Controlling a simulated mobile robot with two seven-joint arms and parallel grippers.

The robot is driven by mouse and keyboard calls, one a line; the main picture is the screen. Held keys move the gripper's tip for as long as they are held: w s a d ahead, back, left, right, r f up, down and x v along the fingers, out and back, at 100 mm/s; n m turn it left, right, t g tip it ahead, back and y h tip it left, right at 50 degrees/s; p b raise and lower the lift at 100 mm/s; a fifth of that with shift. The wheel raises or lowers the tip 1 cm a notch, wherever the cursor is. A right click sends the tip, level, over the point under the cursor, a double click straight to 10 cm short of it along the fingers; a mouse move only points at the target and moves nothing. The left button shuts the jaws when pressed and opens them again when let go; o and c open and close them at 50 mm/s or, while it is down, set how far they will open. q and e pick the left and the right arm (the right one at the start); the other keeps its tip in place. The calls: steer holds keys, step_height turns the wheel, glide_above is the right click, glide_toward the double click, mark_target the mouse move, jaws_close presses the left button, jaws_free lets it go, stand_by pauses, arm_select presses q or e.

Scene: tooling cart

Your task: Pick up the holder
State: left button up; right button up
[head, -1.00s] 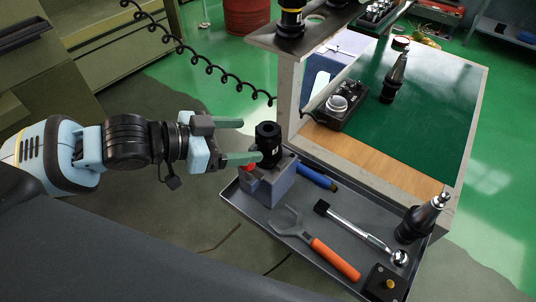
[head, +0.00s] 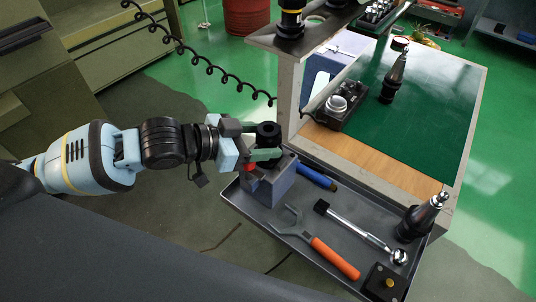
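A black holder (head: 268,131) stands upright in a grey-blue block (head: 272,186) at the far left end of the grey tray. My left gripper (head: 262,147) reaches in from the left, level with the holder. One green finger lies across the near side of the holder; the other is on its far side and partly hidden. The fingers straddle the holder, but whether they press on it cannot be made out. My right gripper is not in view.
The tray (head: 285,255) also holds a blue-handled tool (head: 317,177), an orange-handled wrench (head: 333,258), a ratchet (head: 362,230), another black holder (head: 420,217) and a small black box (head: 384,284). A cart post (head: 289,95) rises just behind the block. Another holder (head: 395,76) stands on the green mat.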

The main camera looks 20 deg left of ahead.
arm_select(q)
steer(key=c, duration=1)
steer(key=shift+r, duration=0.2)
steer(key=shift+c, duration=0.3)
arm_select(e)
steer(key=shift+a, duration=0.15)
arm_select(q)
steer(key=shift+r, duration=0.1)
step_height(320, 180, up, 16)
steer(key=shift+r+p, duration=0.1)
steer(key=shift+p, duration=0.8)
jaws_close()
steer(key=shift+r, duration=0.85)
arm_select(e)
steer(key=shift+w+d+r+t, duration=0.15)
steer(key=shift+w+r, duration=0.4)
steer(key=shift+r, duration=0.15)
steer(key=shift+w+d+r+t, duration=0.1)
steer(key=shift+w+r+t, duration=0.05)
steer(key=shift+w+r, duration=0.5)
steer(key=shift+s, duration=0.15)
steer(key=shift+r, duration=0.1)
